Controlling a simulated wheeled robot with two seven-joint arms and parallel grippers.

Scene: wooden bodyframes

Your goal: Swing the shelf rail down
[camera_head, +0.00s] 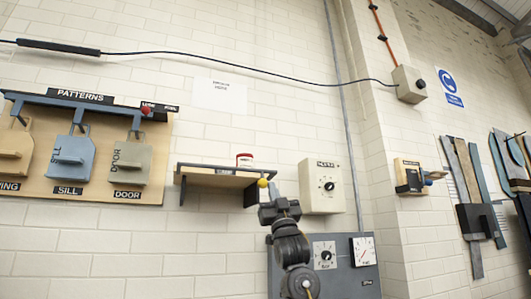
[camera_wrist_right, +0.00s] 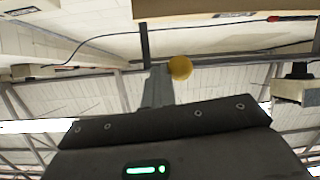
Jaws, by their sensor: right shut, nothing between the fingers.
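The wall shelf (camera_head: 215,180) is a wooden board with a dark shelf rail (camera_head: 218,169) along its front. The rail runs nearly level in the head view. A yellow ball knob (camera_head: 262,183) is at the rail's right end. My right gripper (camera_head: 272,192) is shut and empty, just right of and below the knob. In the right wrist view the yellow knob (camera_wrist_right: 180,68) appears beside my grey fingers (camera_wrist_right: 158,88). I cannot tell whether they touch. My left gripper is not in view.
A red-lidded jar (camera_head: 244,159) stands on the shelf. A cream dial box (camera_head: 322,187) is mounted close to the right, and a grey gauge panel (camera_head: 340,283) hangs below. The pattern board (camera_head: 150,188) is at left. The wall below the shelf is clear.

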